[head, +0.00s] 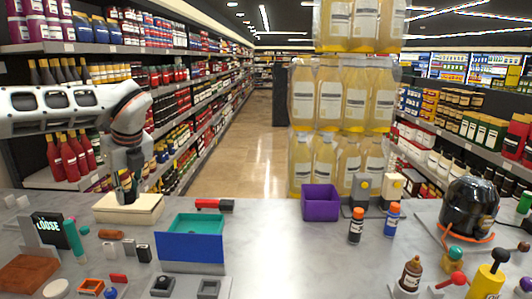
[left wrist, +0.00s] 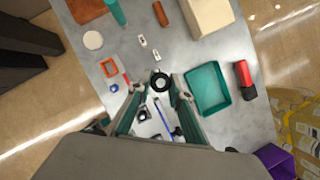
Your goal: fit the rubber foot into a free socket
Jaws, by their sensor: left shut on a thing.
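My left gripper (head: 125,192) hangs in the air at the left of the head view, its fingers pointing down in front of the cream box. In the left wrist view its fingertips are shut on a small round black part with a pale centre, which looks like the rubber foot (left wrist: 160,83). In the head view I cannot make the part out. Two small grey square blocks with dark recesses, possibly the sockets, stand at the near edge: a left one (head: 162,285) and a right one (head: 209,289). I cannot tell whether they are free. My right gripper is not in view.
A teal-and-blue tray (head: 192,253), a cream box (head: 128,208) and a purple bin (head: 320,203) stand on the grey table. Small loose parts, an orange square frame (head: 90,285) and a brown block (head: 28,272) crowd the left. The table's middle is clear.

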